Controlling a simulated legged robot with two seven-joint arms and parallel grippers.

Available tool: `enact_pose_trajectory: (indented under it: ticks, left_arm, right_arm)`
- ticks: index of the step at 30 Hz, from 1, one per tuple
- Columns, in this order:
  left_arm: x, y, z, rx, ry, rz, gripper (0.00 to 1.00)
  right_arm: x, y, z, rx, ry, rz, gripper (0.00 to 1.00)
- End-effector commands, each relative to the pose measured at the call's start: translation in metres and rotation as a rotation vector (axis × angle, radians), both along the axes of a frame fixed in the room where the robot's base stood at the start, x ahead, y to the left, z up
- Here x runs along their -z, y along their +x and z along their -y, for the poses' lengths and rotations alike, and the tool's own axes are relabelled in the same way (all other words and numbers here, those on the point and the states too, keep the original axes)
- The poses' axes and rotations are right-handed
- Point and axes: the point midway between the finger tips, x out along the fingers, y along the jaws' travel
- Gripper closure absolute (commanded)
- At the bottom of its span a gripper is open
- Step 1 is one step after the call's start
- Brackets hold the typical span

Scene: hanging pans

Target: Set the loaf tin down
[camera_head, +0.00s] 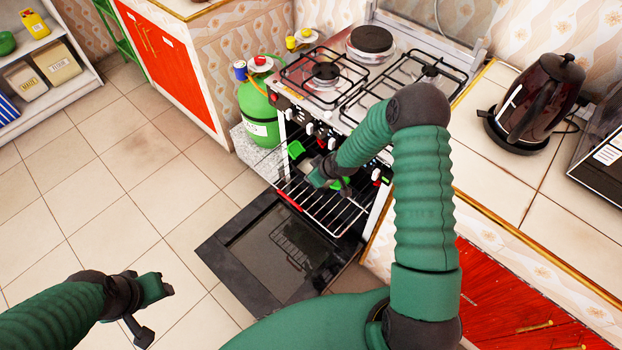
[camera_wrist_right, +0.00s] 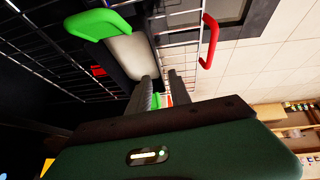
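The loaf tin, pale grey with green end handles, is at the open oven, over its wire rack. In the right wrist view its pale body (camera_wrist_right: 127,52) shows beyond my right gripper (camera_wrist_right: 161,76), and its far green handle (camera_wrist_right: 98,23) is at the upper left. In the head view the far handle (camera_head: 295,149) shows, while my right gripper (camera_head: 325,180) hides much of the tin. The right fingers are partly closed around its near end, with a little green between them. Whether the tin touches the rack is unclear. My left gripper (camera_head: 156,311) is open and empty above the floor.
The oven door (camera_head: 275,245) hangs open. The wire rack (camera_head: 325,208) has red handles (camera_head: 289,201). A green gas cylinder (camera_head: 258,112) stands left of the stove (camera_head: 350,85). A kettle (camera_head: 540,100) is on the right counter. The tiled floor at left is clear.

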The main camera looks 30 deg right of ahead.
Motion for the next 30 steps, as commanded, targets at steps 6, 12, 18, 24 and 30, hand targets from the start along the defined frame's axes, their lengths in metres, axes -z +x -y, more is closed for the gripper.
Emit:
enact_pose_trajectory:
  ticks: [6, 12, 18, 24, 30]
  left_arm:
    - [0.000, 0.000, 0.000, 0.000, 0.000, 0.000, 0.55]
    - [0.000, 0.000, 0.000, 0.000, 0.000, 0.000, 0.55]
    - [0.000, 0.000, 0.000, 0.000, 0.000, 0.000, 0.55]
    - [0.000, 0.000, 0.000, 0.000, 0.000, 0.000, 0.55]
    - [0.000, 0.000, 0.000, 0.000, 0.000, 0.000, 0.55]
  right_arm:
    - [-0.073, -0.044, -0.033, 0.048, -0.035, -0.113, 0.76]
    - [-0.157, -0.153, -0.079, 0.241, -0.005, -0.256, 0.76]
    - [-0.178, -0.210, -0.099, 0.344, 0.054, -0.320, 0.76]
    - [-0.178, -0.213, -0.099, 0.350, 0.058, -0.327, 0.76]
    - [-0.179, -0.213, -0.099, 0.348, 0.055, -0.324, 0.76]
